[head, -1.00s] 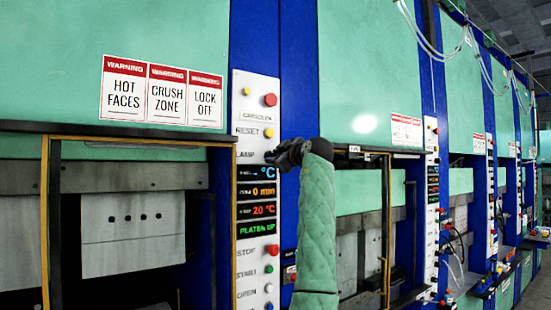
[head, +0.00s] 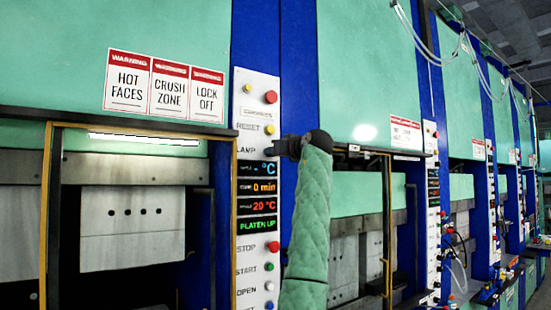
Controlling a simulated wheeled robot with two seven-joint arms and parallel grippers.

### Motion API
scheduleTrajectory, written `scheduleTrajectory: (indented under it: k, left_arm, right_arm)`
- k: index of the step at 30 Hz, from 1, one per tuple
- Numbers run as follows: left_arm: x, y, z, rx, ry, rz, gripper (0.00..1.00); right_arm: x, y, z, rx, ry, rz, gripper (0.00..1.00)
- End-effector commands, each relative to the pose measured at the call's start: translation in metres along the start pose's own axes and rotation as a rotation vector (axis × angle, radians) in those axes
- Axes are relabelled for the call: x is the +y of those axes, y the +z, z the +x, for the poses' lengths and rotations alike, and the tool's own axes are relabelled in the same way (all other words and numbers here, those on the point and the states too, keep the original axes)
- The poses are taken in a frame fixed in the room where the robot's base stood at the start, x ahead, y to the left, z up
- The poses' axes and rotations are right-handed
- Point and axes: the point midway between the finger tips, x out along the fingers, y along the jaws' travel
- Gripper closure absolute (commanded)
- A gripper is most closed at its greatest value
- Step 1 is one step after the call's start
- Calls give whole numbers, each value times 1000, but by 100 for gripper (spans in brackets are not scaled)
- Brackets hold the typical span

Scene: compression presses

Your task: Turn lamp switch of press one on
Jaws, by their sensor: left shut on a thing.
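Press one's white control panel (head: 258,90) stands left of centre in the head view, with buttons, labels and a lit display. The LAMP label (head: 246,150) sits between RESET and the display. My left gripper (head: 276,151), dark, reaches the panel at the LAMP row and is shut on the lamp switch, which it mostly hides. My green-sleeved left arm comes up from the bottom. The lamp (head: 145,138) of press one, a strip under the upper front edge, glows bright white. My right gripper is out of view.
The yellow RESET button (head: 269,130) is just above the gripper and the display (head: 257,197) just below. A red STOP button (head: 274,246) and a green START button (head: 269,267) are lower. More presses line up to the right. Warning signs (head: 163,88) are on the upper left.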

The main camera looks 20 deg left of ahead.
Motion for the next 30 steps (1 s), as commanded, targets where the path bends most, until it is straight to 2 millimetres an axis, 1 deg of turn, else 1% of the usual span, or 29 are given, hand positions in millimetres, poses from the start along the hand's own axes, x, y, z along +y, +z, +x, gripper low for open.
scheduleTrajectory:
  k: [1, 6, 15, 19, 29, 30]
  left_arm:
    - [-1, -2, 0, 5, 0, 28, 93]
    - [-2, -3, 0, 5, 0, 122, 93]
    - [-1, -4, -1, 5, 0, 209, 93]
    - [-1, -4, -1, 5, 1, 219, 93]
    - [-1, -4, -1, 5, 1, 220, 93]
    - [-1, -4, -1, 5, 1, 220, 64]
  right_arm:
    - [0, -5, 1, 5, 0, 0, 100]
    - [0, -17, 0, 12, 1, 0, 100]
    - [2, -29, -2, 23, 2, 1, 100]
    - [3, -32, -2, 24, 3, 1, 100]
    - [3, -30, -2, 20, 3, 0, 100]
    - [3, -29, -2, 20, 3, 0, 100]
